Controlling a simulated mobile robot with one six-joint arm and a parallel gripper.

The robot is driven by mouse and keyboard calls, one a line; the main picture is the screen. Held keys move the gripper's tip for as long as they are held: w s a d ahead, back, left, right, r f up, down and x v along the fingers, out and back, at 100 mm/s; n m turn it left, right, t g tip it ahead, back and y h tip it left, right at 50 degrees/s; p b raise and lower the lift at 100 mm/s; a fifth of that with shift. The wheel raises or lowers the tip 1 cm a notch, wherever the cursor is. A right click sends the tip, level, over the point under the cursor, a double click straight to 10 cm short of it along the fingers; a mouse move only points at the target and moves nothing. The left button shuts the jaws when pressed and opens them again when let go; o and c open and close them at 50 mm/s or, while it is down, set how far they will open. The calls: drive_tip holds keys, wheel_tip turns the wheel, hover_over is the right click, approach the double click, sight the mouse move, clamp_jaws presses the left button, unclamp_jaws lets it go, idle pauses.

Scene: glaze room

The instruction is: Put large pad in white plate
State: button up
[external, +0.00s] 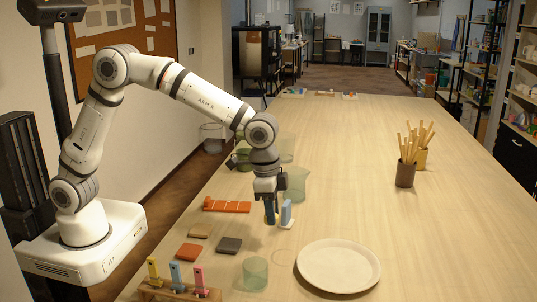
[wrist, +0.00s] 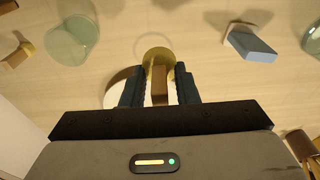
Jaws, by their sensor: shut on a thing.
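The white plate (external: 338,268) lies empty at the front middle of the table in the external view. My gripper (external: 270,212) points down to the left of and behind the plate. In the wrist view my gripper (wrist: 159,88) is shut on a brown handle (wrist: 159,84) with a round yellowish foot (wrist: 158,54), which looks like the large pad. The fingers hide part of it, and in the external view it is mostly hidden. I cannot tell whether its foot touches the table.
A blue-handled pad (external: 286,213) stands right beside my gripper. A green beaker (external: 296,184) is close behind. Orange (external: 189,252) and dark grey (external: 229,245) blocks, a green glass (external: 255,273) and a wooden rack (external: 178,292) lie front left. The table right of the plate is clear.

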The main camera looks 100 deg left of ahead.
drive_tip(key=w+d+r+p, duration=0.2)
drive_tip(key=w+d, duration=0.1)
drive_tip(key=w, duration=0.4)
drive_tip(key=p, duration=0.1)
hover_over(327, 279)
drive_tip(key=shift+s+f+p, duration=0.15)
drive_tip(key=shift+f+p, duration=0.95)
drive_tip(key=shift+f, duration=4.3)
drive_tip(key=o, duration=0.7)
drive_tip(key=shift+c, duration=0.2)
drive_tip(key=shift+r, duration=0.1)
